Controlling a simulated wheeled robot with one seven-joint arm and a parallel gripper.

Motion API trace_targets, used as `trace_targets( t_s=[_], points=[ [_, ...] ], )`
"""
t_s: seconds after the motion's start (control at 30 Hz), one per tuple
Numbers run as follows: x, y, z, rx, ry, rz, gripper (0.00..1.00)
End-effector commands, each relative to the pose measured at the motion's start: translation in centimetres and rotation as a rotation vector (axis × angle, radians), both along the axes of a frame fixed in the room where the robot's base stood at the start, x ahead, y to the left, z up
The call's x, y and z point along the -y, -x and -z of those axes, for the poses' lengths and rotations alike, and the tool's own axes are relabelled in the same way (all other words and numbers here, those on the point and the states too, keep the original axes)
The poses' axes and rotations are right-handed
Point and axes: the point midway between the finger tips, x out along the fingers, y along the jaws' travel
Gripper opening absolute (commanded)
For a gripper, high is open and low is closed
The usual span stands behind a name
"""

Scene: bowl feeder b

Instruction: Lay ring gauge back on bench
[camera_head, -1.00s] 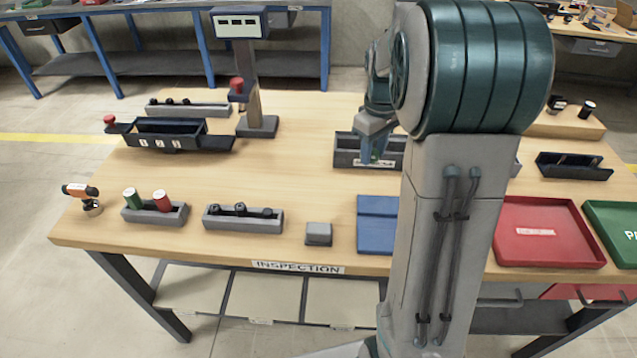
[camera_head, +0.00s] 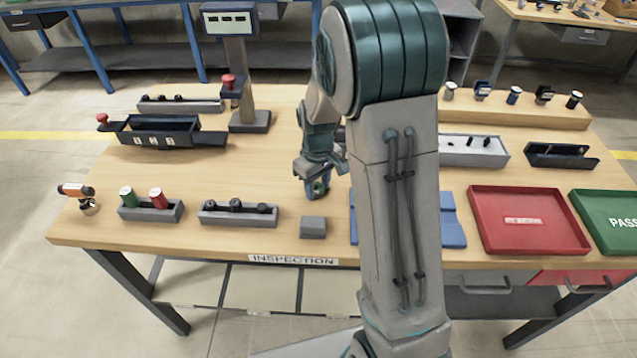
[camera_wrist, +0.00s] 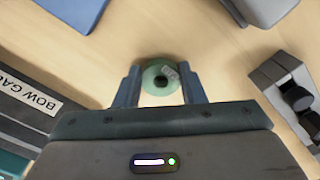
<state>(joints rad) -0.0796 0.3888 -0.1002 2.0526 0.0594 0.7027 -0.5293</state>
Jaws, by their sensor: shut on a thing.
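My gripper (camera_head: 316,190) hangs over the middle of the wooden bench (camera_head: 265,165), behind the small grey block. In the wrist view the gripper (camera_wrist: 160,88) is shut on the ring gauge (camera_wrist: 151,80), a pale green ring with a dark hole, held between its two fingertips. The ring also shows small and partly hidden at the fingertips in the head view. Bare wood lies around it in the wrist view. I cannot tell whether the ring touches the bench top.
A grey block (camera_head: 313,227) and a blue mat (camera_head: 452,228) lie in front. A grey holder with black plugs (camera_head: 238,213) stands left. A box labelled for the bow gauge (camera_wrist: 32,108) is close to my gripper. A red tray (camera_head: 528,220) stands right.

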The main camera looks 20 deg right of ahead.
Motion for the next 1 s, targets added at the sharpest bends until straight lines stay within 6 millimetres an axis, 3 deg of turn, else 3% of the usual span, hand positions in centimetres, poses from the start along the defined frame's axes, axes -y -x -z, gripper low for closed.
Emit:
trace_targets(
  t_s=[0.37, 0.4, 0.47, 0.83, 1.0],
  points=[
    [0.0, 0.0, 0.6, 0.001, 0.0, -0.001, 0.14],
    [0.0, 0.0, 0.5, 0.001, 0.0, -0.001, 0.42],
    [0.0, 0.0, 0.4, 0.001, 0.0, -0.001, 0.58],
    [0.0, 0.0, 0.0, 0.001, 0.0, -0.001, 0.58],
    [0.0, -0.1, -2.5, 0.007, -0.001, 0.0, 0.58]
  ],
)
